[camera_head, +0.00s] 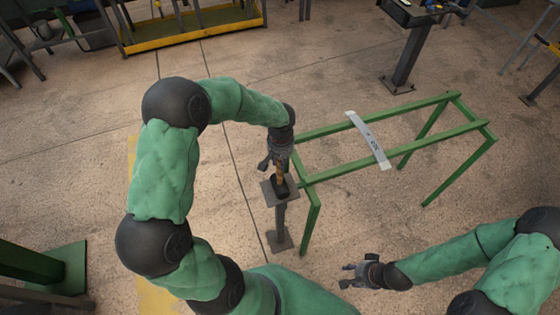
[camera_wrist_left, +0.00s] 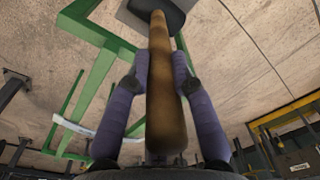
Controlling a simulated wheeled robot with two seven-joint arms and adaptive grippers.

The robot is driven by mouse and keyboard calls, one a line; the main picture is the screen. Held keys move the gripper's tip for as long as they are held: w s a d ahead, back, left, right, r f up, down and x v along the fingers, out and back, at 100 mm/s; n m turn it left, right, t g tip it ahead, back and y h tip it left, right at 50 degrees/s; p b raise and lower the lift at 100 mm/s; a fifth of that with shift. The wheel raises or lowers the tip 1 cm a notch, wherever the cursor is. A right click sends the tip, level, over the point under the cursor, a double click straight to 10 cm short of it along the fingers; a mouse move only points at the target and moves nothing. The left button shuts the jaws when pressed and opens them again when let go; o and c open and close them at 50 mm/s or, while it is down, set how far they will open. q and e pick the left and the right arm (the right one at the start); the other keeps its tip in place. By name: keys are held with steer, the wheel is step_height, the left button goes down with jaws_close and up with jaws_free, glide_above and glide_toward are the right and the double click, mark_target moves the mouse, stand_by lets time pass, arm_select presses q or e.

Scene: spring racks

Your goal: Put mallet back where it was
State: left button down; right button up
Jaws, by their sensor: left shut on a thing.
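The mallet has a brown wooden handle (camera_wrist_left: 165,90) and a dark head (camera_head: 280,188). My left gripper (camera_head: 277,165) is shut on the handle, with a finger on each side of it in the left wrist view (camera_wrist_left: 166,75). The mallet is upright with its head down at the small grey stand (camera_head: 281,220), over its top plate. I cannot tell whether the head rests on the plate or hangs just above it. My right gripper (camera_head: 358,273) is empty at the lower right of the head view, its fingers apart.
A green metal frame (camera_head: 440,137) stands right beside the stand, with a grey spring strip (camera_head: 368,138) lying across its top bars. A dark pedestal (camera_head: 409,60) stands behind it. Open concrete floor lies left of the stand.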

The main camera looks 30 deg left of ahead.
arm_select(q)
steer(key=shift+r, duration=0.1)
steer(key=c, duration=1.1)
jaws_free()
steer(key=r, duration=0.4)
steer(key=r+p, duration=0.1)
steer(key=r, duration=0.3)
steer(key=r+p, duration=0.1)
steer(key=r, duration=0.3)
steer(key=shift+s+d, duration=0.2)
steer(key=shift+s, duration=0.05)
